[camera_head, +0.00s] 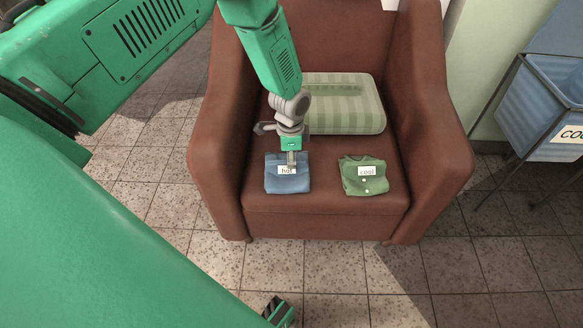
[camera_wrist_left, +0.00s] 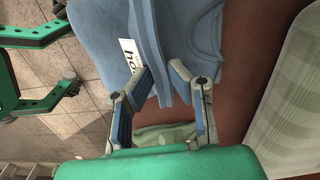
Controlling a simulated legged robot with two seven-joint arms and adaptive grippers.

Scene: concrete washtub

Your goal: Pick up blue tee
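The blue tee (camera_head: 288,180), folded and marked with a white "hot" label, lies on the front left of the brown armchair's seat. My left gripper (camera_head: 291,160) is at the tee's upper edge, pointing down. In the left wrist view, my left gripper's (camera_wrist_left: 162,68) fingertips close in from both sides on a raised blue fold. The blue tee (camera_wrist_left: 195,35) fills the top of that view, with its label beside the left finger. My right gripper cannot be made out in either view.
A green folded garment (camera_head: 364,178) labelled "cool" lies to the right on the seat. A striped green cushion (camera_head: 342,103) is behind. The armchair (camera_head: 430,120) has high arms on both sides. A blue basket (camera_head: 535,115) stands at far right. Tiled floor in front is mostly clear.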

